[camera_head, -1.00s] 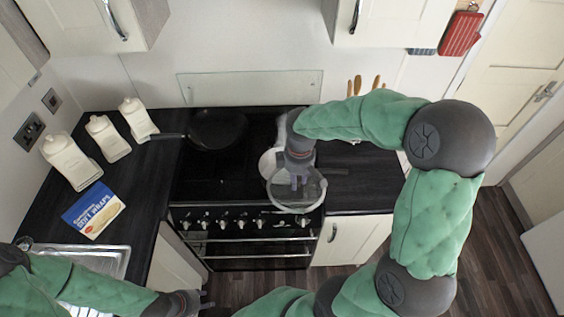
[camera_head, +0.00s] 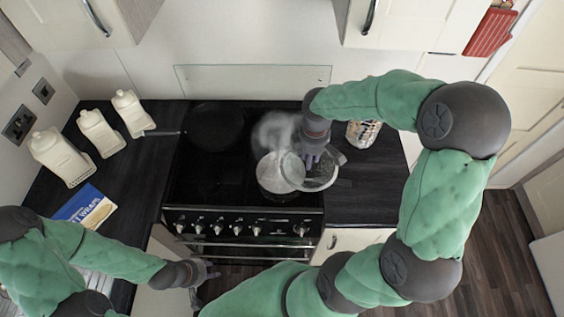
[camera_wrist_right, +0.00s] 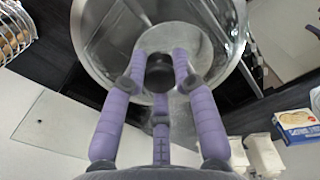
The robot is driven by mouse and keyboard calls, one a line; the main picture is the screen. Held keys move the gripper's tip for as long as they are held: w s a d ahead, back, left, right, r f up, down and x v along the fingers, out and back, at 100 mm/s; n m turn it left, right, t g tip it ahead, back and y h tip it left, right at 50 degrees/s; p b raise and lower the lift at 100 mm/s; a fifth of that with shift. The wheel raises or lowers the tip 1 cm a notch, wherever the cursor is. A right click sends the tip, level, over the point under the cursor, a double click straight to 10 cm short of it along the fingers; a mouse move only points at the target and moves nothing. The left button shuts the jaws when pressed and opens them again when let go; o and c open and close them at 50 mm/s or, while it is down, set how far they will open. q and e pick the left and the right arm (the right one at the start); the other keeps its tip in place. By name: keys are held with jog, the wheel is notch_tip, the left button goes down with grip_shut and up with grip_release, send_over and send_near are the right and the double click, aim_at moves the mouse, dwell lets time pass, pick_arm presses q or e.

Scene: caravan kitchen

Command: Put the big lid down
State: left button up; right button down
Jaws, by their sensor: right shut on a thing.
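The big lid (camera_head: 322,181) is clear glass with a metal rim. My right gripper (camera_head: 313,157) is shut on its dark knob and holds it beside the pot. In the right wrist view, the purple fingers (camera_wrist_right: 160,75) close around the knob, with the lid's glass (camera_wrist_right: 120,20) spread beyond them. The lid overlaps the right side of the pot (camera_head: 272,178) in the head view; its height above the hob cannot be told. The pot is largely uncovered, with pale contents. My left gripper (camera_head: 203,274) is empty near the cooker's front left; its finger opening is unclear.
Steam (camera_head: 275,131) rises behind the pot. A dark pan (camera_head: 214,127) stands on the back left of the hob. White canisters (camera_head: 100,134) and a blue packet (camera_head: 84,207) are on the left.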

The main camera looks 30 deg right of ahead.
aim_at(293, 157)
jog(key=w+a+f, duration=0.2)
jog(key=w, duration=0.1)
jog(key=w+a, duration=0.1)
jog(key=w, duration=0.1)
jog(key=shift+w+f, duration=0.1)
jog(key=shift+f, duration=0.3)
jog(key=w+a+f, duration=0.2)
jog(key=w+f, duration=0.2)
jog(key=f, duration=0.4)
jog(key=shift+f+p, duration=0.3)
jog(key=shift+p, duration=0.1)
jog(key=shift+s, duration=0.1)
jog(key=shift+f, duration=0.3)
jog(key=c, duration=1)
grip_release()
jog(key=shift+r, duration=0.1)
